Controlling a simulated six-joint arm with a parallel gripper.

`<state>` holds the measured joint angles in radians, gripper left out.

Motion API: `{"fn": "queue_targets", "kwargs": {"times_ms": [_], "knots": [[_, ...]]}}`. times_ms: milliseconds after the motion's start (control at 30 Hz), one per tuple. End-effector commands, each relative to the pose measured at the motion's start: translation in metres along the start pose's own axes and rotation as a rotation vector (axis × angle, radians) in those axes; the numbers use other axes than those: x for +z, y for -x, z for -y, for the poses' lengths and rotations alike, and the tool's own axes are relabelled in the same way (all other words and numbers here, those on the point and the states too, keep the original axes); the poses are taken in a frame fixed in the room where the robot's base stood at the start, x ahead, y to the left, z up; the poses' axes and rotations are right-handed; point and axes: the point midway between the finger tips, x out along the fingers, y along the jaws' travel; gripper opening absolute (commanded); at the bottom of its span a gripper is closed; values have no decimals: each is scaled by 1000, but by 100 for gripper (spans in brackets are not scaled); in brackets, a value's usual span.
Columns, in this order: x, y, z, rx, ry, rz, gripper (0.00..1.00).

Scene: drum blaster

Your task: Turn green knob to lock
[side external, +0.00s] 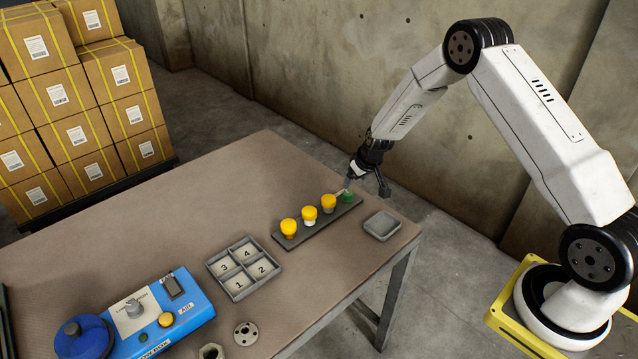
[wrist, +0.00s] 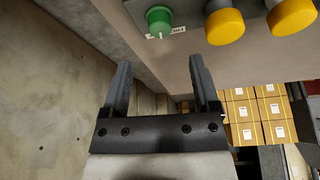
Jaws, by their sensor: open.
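The green knob (side external: 347,197) stands at the right end of a dark strip (side external: 318,222) on the table, in a row with several yellow-topped knobs. In the wrist view the green knob (wrist: 159,20) is at the top, beyond the fingertips and apart from them, with a small white label partly showing beside it. My gripper (side external: 366,180) is close to the green knob in the side view. In the wrist view my gripper (wrist: 160,75) has its two fingers spread with nothing between them. The side view is too small to show the exact gap to the knob.
Yellow-topped knobs (side external: 289,228) stand close to the left of the green one. A small grey tray (side external: 382,226) lies to its right. A numbered four-part tray (side external: 243,267) and a blue control box (side external: 150,315) are on the table's front left. Stacked cartons (side external: 80,100) stand behind.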

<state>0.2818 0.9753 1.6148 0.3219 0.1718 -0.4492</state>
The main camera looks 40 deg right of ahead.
Motion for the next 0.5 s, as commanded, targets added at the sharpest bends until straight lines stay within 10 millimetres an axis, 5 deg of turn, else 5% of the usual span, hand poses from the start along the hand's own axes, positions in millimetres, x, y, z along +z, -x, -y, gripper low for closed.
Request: {"fn": "queue_targets", "kwargs": {"times_ms": [500], "knots": [[0, -46, 0, 1, 0, 0, 78]]}}
